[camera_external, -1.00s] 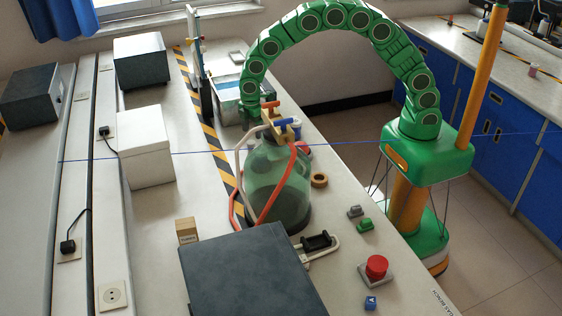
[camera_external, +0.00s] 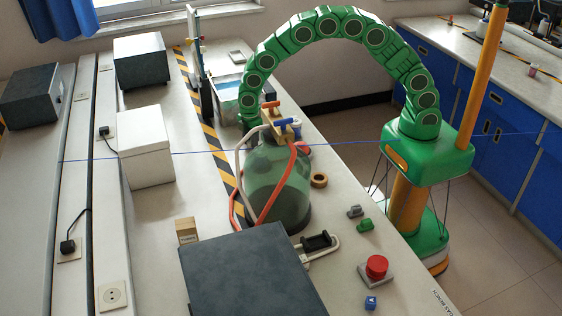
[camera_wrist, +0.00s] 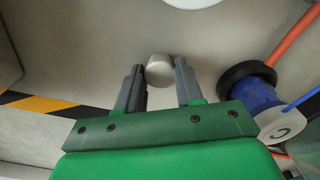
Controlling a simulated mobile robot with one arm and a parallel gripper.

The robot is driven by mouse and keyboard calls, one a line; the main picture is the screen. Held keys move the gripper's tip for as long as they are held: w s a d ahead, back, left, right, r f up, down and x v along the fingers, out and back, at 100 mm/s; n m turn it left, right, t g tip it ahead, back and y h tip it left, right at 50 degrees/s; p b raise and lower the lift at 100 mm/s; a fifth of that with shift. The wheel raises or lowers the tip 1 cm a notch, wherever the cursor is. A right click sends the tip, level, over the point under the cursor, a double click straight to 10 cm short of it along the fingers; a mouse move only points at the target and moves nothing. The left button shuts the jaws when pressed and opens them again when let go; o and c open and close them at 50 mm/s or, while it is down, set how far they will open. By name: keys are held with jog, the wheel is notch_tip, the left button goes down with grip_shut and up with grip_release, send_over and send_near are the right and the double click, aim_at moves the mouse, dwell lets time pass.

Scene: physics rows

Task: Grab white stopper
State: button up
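A small round whitish-grey stopper (camera_wrist: 160,69) shows in the wrist view, between the tips of my gripper's two dark grey fingers. My gripper (camera_wrist: 160,80) is open, with one finger on each side of the stopper. The right finger looks very close to it; I cannot tell whether either finger touches. In the external view the end of my green arm hangs down behind the green glass bottle (camera_external: 277,185), and both the fingers and the stopper are hidden there.
A blue part with a black ring (camera_wrist: 252,90) and an orange-red hose (camera_wrist: 295,40) are right of my gripper. The bottle carries valves (camera_external: 282,126) and hoses. A white box (camera_external: 147,150) and a dark slab (camera_external: 250,270) stand on the bench. Yellow-black tape (camera_wrist: 40,103) runs at left.

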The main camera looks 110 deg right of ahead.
jog(key=shift+c, duration=1.4)
jog(key=shift+r, duration=0.1)
jog(key=shift+r, duration=0.3)
notch_tip(320, 180, up, 2)
jog(key=shift+w+r, duration=0.1)
jog(key=s+a+r, duration=0.4)
jog(key=s+r, duration=0.6)
jog(key=s, duration=0.3)
jog(key=shift+s, duration=0.3)
